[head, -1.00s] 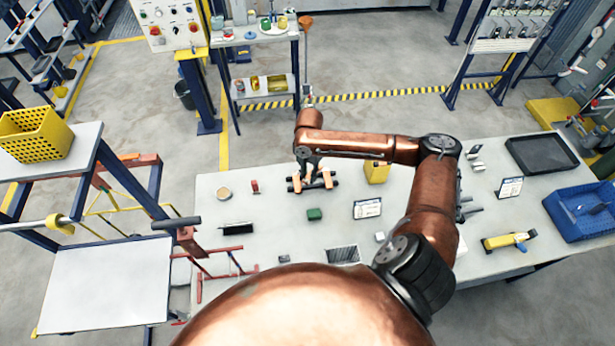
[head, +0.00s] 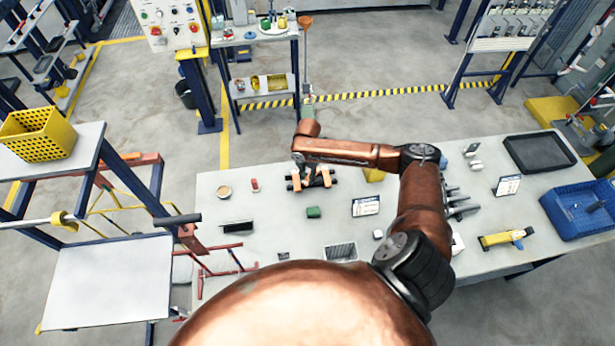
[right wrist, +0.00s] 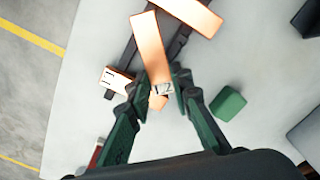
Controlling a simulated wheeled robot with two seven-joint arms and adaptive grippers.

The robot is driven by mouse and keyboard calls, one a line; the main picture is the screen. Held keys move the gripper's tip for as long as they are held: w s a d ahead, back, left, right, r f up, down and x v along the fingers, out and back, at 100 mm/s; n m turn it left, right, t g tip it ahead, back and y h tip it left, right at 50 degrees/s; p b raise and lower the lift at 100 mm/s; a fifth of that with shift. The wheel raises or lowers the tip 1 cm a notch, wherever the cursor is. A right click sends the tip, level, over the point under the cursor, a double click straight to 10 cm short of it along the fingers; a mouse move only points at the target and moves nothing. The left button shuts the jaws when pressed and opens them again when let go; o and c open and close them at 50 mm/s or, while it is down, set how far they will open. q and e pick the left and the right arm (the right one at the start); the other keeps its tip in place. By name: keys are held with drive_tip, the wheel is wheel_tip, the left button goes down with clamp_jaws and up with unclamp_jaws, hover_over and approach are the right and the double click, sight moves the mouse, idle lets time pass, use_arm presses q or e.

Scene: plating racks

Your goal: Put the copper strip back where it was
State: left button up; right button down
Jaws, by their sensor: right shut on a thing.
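The held copper strip (right wrist: 149,45) is a flat, bright bar with a small white number label at its near end. It extends away from my right gripper (right wrist: 158,92), whose green fingers are shut on it near the label. The strip is over a rack with two dark rails (right wrist: 181,42). Another copper strip (right wrist: 190,12) lies across the rails at the far end, and a copper piece with dark marks (right wrist: 117,83) is at the left. In the head view the rack (head: 291,184) is under my right gripper (head: 312,168). I cannot tell whether the held strip touches the rails. My left gripper is out of view.
A green block (head: 313,212) is in front of the rack. A label card (head: 366,206), dark tray (head: 540,152) and blue bin (head: 580,225) stand on the table.

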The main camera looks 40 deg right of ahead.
drive_tip(key=shift+f, duration=0.5)
drive_tip(key=c, duration=1.7)
unclamp_jaws()
drive_tip(key=shift+s, duration=0.1)
drive_tip(key=shift+c, duration=0.2)
wheel_tip(320, 180, up, 13)
drive_tip(key=b, duration=0.1)
drive_tip(key=shift+b, duration=0.3)
drive_tip(key=shift+r, duration=0.1)
